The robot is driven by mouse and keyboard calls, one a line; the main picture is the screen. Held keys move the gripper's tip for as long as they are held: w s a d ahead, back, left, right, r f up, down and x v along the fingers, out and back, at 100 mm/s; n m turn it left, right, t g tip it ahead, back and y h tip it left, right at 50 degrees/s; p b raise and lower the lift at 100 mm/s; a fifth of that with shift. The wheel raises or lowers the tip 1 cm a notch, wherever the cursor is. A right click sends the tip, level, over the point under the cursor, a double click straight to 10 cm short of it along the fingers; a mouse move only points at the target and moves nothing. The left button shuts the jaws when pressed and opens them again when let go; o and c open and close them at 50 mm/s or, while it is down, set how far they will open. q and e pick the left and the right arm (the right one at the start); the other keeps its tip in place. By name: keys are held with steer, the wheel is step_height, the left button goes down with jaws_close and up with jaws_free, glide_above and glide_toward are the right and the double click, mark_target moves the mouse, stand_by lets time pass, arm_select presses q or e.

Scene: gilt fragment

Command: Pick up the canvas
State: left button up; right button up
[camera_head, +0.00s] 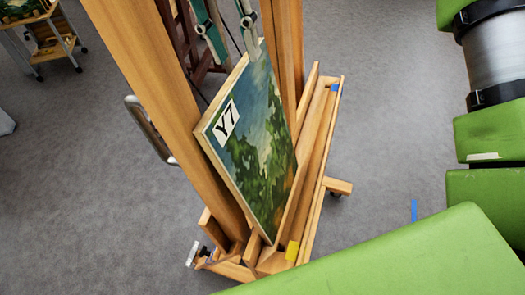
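The canvas (262,150) is a painted landscape with blue sky and green trees. A white "Y7" label is on its left part. It leans tilted on the wooden easel (160,85), with its lower edge at the easel's ledge. My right gripper (240,58) is at the top edge of the canvas. Its teal fingers with grey tips are spread apart. One fingertip overlaps the painted face near the top corner, and the other is beyond the left edge. Contact with the canvas cannot be told. My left gripper is not in view.
A metal handle (150,130) sticks out left of the easel. A wheeled wooden stand (50,50) is at the far left. Grey floor is clear around the easel.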

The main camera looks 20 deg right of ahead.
mark_target(235, 73)
step_height(235, 73, down, 6)
steer(key=shift+w+f, duration=0.1)
steer(key=shift+d+f, duration=0.15)
steer(key=shift+f, duration=0.2)
steer(key=shift+s+d+f, duration=0.1)
steer(key=shift+s+f, duration=0.2)
steer(key=shift+f, duration=0.05)
steer(key=x, duration=0.4)
steer(key=shift+d+f, duration=0.1)
steer(key=shift+f, duration=0.25)
steer(key=shift+c, duration=0.8)
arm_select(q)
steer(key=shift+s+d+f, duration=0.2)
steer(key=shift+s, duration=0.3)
arm_select(e)
jaws_close()
